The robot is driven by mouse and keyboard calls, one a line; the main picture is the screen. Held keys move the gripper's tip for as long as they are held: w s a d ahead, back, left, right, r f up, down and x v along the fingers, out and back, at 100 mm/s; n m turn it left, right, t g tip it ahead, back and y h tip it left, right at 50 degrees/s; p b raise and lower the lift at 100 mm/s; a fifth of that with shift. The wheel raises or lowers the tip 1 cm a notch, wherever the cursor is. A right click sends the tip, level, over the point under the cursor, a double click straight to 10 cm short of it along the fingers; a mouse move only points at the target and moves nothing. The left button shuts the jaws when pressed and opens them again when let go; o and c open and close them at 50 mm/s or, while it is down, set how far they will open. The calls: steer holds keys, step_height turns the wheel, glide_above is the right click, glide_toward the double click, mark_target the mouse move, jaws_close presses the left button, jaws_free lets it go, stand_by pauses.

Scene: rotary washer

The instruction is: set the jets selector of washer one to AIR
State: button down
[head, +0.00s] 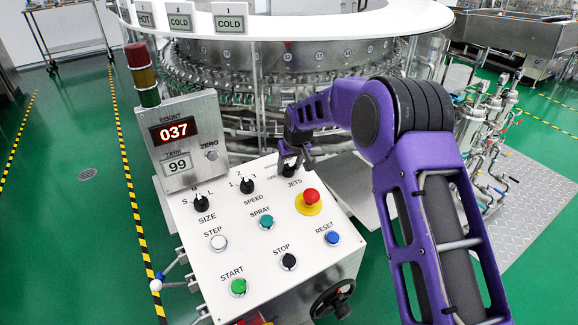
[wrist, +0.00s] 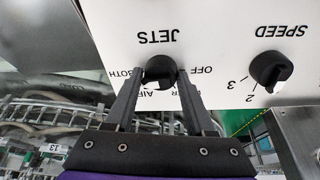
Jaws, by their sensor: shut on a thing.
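The jets selector is a black knob (wrist: 160,67) on the white sloping panel, above the printed word JETS in the head view. In the wrist view the panel is upside down, with OFF to the knob's right, BOTH to its left, and AIR and a partly covered label below it. My gripper (wrist: 162,75) is shut on the knob, one dark finger on each side. In the head view my gripper (head: 289,168) reaches the panel's top right and hides most of the knob. I cannot tell clearly which label the knob points to.
The speed knob (head: 247,185) sits just left of the jets knob, with the size knob (head: 201,203) farther left. The red emergency stop (head: 311,197) is close below right. The counter box (head: 185,145) rises at the left. The rotary washer (head: 285,75) stands behind.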

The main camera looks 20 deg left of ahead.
steer(key=shift+n, duration=0.3)
steer(key=n, duration=0.5)
steer(key=shift+s+n+g+y, duration=0.1)
steer(key=shift+n+g+y, duration=0.2)
steer(key=shift+y, duration=0.1)
steer(key=n, duration=0.4)
steer(key=shift+n+g, duration=0.3)
steer(key=shift+n, duration=0.1)
steer(key=shift+s+f, duration=0.1)
steer(key=shift+c, duration=1.6)
jaws_free()
